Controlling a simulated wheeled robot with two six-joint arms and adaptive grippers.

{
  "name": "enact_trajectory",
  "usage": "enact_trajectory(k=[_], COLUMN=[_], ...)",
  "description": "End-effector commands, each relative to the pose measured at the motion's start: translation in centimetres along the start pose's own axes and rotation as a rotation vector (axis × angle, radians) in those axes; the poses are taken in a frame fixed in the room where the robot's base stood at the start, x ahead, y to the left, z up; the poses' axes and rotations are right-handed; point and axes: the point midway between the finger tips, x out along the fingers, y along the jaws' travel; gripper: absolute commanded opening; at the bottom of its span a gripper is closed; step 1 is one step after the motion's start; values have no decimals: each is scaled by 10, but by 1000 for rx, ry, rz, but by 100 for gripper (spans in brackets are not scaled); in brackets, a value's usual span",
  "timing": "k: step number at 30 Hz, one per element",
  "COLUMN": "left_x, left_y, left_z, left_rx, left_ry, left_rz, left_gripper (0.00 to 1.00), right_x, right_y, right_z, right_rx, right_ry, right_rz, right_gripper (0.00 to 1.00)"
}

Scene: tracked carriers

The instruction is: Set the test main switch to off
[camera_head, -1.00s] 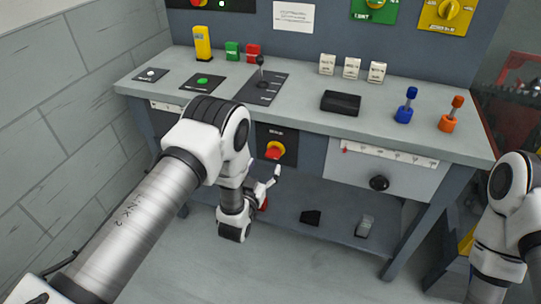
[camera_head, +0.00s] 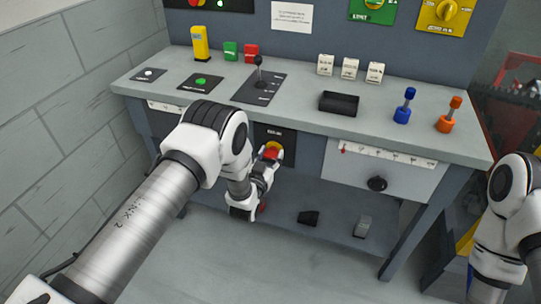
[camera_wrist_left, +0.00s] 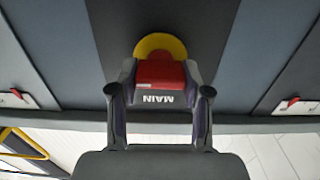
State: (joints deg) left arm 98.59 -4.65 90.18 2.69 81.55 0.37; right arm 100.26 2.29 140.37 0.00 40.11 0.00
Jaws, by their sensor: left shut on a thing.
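The main switch has a red handle (camera_head: 270,153) on a yellow disc, set in a black panel on the front of the bench. In the left wrist view the red handle (camera_wrist_left: 160,72) sits in front of the yellow disc (camera_wrist_left: 160,43), with the upside-down word MAIN on the panel beside it. My left gripper (camera_head: 268,158) is at the switch, its two fingers on either side of the red handle. It is shut on the handle, as the left wrist view (camera_wrist_left: 160,85) also shows. My right gripper is out of view; only part of that arm shows at the right edge.
The bench top (camera_head: 220,115) carries a lever plate (camera_head: 259,88), a black tray (camera_head: 339,103), and blue (camera_head: 404,106) and orange (camera_head: 450,114) handles. A drawer with a black knob (camera_head: 377,184) is right of the switch. A lower shelf (camera_head: 335,202) holds small items.

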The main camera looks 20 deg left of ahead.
Motion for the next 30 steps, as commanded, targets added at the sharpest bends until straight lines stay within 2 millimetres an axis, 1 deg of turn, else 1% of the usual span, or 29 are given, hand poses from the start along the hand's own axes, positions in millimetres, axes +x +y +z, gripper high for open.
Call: enact_trajectory(k=[8, 14, 30], left_x=[0, 0, 1], left_y=[0, -1, -3], left_z=[-1, -1, 0], left_rx=[-51, -160, -650], left_ry=[2, 2, 3], left_rz=[0, 1, 1], left_gripper=[13, 13, 13], right_x=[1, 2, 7], right_y=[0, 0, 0], right_z=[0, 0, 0], right_rx=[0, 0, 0], right_ry=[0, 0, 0], right_rz=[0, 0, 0], right_gripper=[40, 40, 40])
